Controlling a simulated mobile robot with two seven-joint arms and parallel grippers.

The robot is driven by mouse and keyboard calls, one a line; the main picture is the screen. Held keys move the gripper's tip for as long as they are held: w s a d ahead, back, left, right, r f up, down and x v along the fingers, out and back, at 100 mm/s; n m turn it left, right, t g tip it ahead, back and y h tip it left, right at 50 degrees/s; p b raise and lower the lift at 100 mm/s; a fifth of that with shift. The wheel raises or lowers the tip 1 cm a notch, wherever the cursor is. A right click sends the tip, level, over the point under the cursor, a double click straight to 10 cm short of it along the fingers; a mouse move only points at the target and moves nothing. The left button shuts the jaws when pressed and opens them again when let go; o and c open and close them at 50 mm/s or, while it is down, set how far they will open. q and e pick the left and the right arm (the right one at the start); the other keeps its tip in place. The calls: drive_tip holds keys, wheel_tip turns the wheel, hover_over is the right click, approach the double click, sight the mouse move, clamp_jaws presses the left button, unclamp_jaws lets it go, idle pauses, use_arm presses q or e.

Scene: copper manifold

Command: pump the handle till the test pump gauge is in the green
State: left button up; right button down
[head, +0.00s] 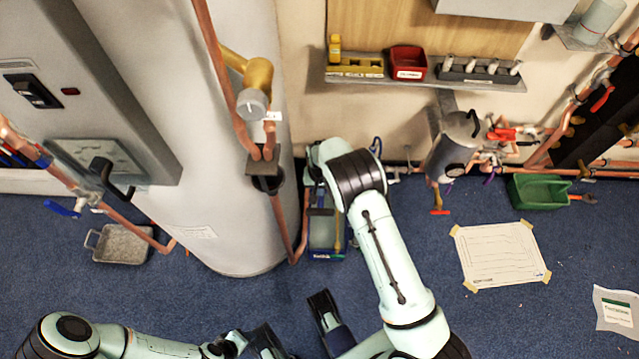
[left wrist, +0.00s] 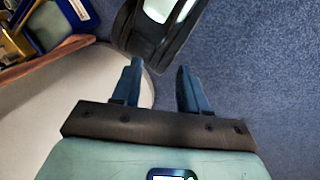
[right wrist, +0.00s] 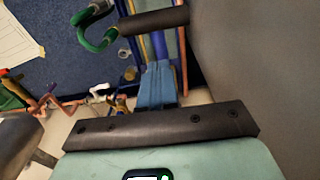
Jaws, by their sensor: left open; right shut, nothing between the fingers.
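The test pump (head: 325,235) is a small blue box on the floor beside the white cylinder, partly behind my right arm. It also shows in the left wrist view (left wrist: 45,22) and, close up, in the right wrist view (right wrist: 160,48). Its dark bar handle (right wrist: 155,21) lies across the top, just beyond my right fingertips. My right gripper (right wrist: 157,72) is shut and empty above the pump; in the head view it is mostly hidden by its own arm. My left gripper (left wrist: 157,78) is open and empty, low at the bottom of the head view (head: 268,343). I cannot make out the gauge.
The white cylinder (head: 215,150) with copper pipes (head: 283,225) stands close left of the pump. A grey tray (head: 118,244), a green bin (head: 538,190) and a taped paper sheet (head: 500,254) lie on the blue floor. A wall shelf (head: 425,82) hangs behind.

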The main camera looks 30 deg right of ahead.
sight(320, 208)
use_arm(q)
drive_tip(key=shift+w+a+f, duration=0.3)
drive_tip(key=shift+w+f, duration=0.15)
drive_tip(key=shift+w, duration=0.2)
use_arm(e)
drive_tip(key=shift+s+a+f, duration=0.2)
drive_tip(key=shift+s+f, duration=0.1)
drive_tip(key=shift+f, duration=0.5)
drive_tip(key=shift+s+a+f, duration=0.15)
drive_tip(key=shift+s+f, duration=0.15)
drive_tip(key=shift+f, duration=0.55)
drive_tip(key=shift+s+a+f, duration=0.2)
drive_tip(key=shift+s+f, duration=0.1)
drive_tip(key=shift+f, duration=0.5)
use_arm(q)
drive_tip(key=shift+b, duration=0.3)
